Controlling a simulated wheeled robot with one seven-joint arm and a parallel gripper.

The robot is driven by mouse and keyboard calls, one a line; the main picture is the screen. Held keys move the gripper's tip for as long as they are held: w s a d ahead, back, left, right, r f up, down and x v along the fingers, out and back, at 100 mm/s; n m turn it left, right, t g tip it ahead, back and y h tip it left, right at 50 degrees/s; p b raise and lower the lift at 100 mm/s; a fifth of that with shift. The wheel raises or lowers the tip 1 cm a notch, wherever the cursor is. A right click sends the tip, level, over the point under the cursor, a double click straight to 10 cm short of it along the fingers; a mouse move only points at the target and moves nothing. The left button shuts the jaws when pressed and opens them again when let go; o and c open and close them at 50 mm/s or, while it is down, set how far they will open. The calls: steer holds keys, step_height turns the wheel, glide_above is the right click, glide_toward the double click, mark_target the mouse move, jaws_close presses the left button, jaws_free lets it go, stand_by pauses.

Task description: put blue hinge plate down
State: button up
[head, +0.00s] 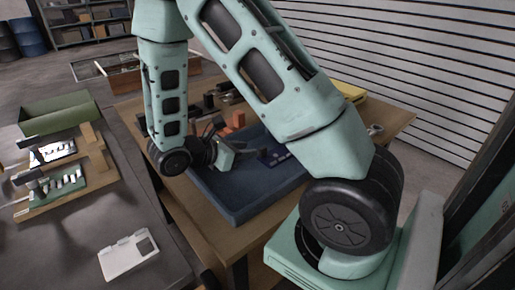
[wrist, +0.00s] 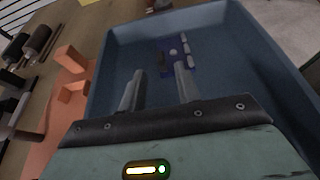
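The blue hinge plate (wrist: 194,56) is dark blue with pale knuckles and lies in the blue tray (wrist: 110,52), just beyond my fingertips in the wrist view. In the head view the plate (head: 272,157) shows beside my gripper (head: 248,151), partly hidden by my arm. My gripper (wrist: 160,70) is open, its two fingers spread with tray floor visible between them. The right finger overlaps part of the plate in the wrist view. I cannot tell whether that finger touches it.
The tray (head: 235,205) sits on a wooden table (head: 135,115). An orange part (wrist: 70,88) and dark tools (wrist: 38,40) lie left of it in the wrist view. A grey bench (head: 75,240) with fixtures, a green bin (head: 58,110) and a white plate (head: 128,257) stands left.

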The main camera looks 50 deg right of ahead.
steer(key=v, duration=0.4)
steer(key=s+a+r+m+t+y, duration=0.1)
steer(key=s+a+y, duration=0.3)
steer(key=a, duration=0.5)
steer(key=s+a+r+m+t+y, duration=0.1)
steer(key=s+a+r+m+y, duration=0.2)
steer(key=a, duration=0.6)
steer(key=s+a+r+m+t+y, duration=0.1)
steer(key=s+a+m+y, duration=0.2)
steer(key=s+a+y, duration=0.3)
steer(key=s+a, duration=0.1)
steer(key=a, duration=0.2)
steer(key=shift+s+a+r+m+y, duration=0.15)
steer(key=shift+a+r+m+y, duration=0.1)
steer(key=shift+r+m+y, duration=0.15)
step_height(320, 180, up, 8)
steer(key=p, duration=0.8)
